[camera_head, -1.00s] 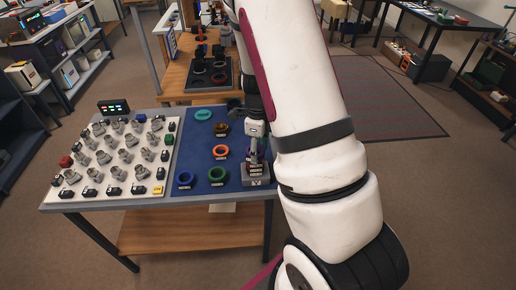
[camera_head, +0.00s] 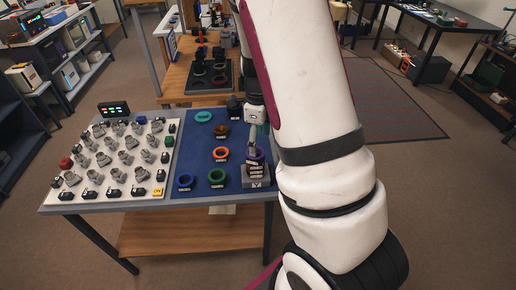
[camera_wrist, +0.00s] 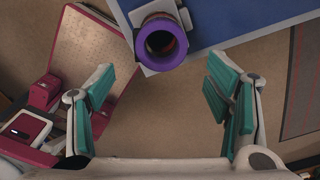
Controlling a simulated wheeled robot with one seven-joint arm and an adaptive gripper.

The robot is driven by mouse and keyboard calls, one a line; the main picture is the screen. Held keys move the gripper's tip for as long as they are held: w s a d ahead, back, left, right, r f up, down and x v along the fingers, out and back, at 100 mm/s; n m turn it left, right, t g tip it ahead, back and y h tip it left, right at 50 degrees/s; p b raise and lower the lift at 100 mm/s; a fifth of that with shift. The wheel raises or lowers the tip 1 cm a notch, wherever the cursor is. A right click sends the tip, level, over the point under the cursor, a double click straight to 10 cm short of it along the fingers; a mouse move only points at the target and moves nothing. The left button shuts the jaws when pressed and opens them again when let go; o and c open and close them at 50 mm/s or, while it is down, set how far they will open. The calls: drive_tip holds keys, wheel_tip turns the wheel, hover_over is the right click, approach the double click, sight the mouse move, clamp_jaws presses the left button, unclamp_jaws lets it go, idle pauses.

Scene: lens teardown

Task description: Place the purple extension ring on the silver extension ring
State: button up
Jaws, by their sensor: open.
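The purple extension ring (camera_head: 257,157) sits on top of a stack on a grey stand (camera_head: 256,182) at the blue mat's right front corner. In the wrist view the purple ring (camera_wrist: 145,42) is seen from above, with a dark opening and a reddish edge inside. I cannot pick out the silver extension ring; what lies directly under the purple ring is hidden from above. My gripper (camera_wrist: 161,82) is open and empty, its teal-padded fingers spread wide and apart from the ring. In the head view my gripper (camera_head: 253,147) is just above and behind the stack.
A white board (camera_head: 95,170) with several metal parts fills the table's left. The stack stands close to the table's right edge.

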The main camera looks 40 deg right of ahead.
sight(258, 153)
drive_tip(key=s+a+r+n+t+y, duration=0.1)
drive_tip(key=s+a+r+n, duration=0.2)
drive_tip(key=a+r+n, duration=0.55)
drive_tip(key=s+a+r+n+t, duration=0.25)
drive_tip(key=r+n, duration=0.25)
drive_tip(key=r, duration=0.6)
drive_tip(key=s+a+r+n+t, duration=0.1)
drive_tip(key=s+a+r+n, duration=0.1)
drive_tip(key=s+n, duration=0.3)
drive_tip(key=s+a+r+n+h, duration=0.1)
drive_tip(key=s+a+r+n, duration=0.2)
drive_tip(key=n, duration=0.8)
drive_tip(key=s+a, duration=0.2)
drive_tip(key=s, duration=0.1)
drive_tip(key=shift+s+a+r+t, duration=0.15)
drive_tip(key=shift+s+t, duration=0.1)
drive_tip(key=shift+t, duration=0.1)
